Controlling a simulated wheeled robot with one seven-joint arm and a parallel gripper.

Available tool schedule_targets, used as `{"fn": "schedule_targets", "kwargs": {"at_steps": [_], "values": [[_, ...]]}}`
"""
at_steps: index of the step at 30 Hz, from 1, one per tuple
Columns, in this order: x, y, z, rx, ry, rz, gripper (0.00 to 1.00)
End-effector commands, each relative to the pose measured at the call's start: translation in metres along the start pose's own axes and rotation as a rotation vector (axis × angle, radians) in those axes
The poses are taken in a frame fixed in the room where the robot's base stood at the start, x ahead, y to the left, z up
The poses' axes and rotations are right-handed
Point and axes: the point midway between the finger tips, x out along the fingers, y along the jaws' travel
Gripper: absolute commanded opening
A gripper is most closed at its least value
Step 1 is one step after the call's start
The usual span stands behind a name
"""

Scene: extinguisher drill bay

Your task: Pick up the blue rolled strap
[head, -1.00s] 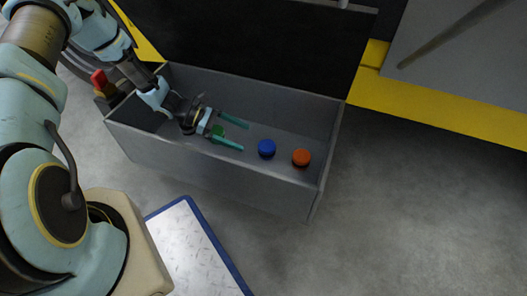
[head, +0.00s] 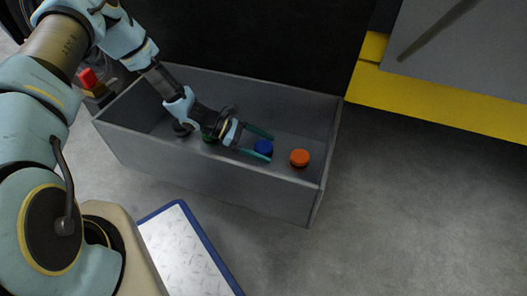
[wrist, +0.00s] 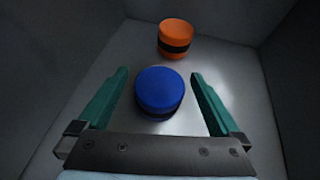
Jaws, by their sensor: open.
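The blue rolled strap (head: 264,147) is a short round roll with a dark band low on its side. It sits on the floor of a grey open box (head: 215,178). My gripper (head: 272,146) is inside the box with its two green fingers apart. In the wrist view the blue strap (wrist: 160,92) lies between the open fingers (wrist: 157,100), with a gap on each side. I cannot tell whether the fingers are low enough to be level with it.
An orange roll (head: 299,158) sits to the right of the blue one, and it is beyond it in the wrist view (wrist: 175,38). The box walls stand close around. Open floor lies to the right.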

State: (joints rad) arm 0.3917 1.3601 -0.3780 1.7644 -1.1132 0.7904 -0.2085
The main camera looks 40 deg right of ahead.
Motion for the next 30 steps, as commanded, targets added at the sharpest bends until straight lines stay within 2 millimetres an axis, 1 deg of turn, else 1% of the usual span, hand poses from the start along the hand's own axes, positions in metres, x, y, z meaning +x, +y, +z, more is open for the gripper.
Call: {"fn": "schedule_targets", "kwargs": {"at_steps": [1, 2, 27, 30], "values": [[-0.0002, -0.0001, 0.0002, 0.000, 0.000, 0.000, 1.00], [-0.0002, -0.0001, 0.0002, 0.000, 0.000, 0.000, 0.97], [-0.0004, -0.0001, 0.0000, 0.000, 0.000, 0.000, 0.02], [-0.0004, 0.0000, 0.0004, 0.000, -0.001, 0.000, 0.01]]}}
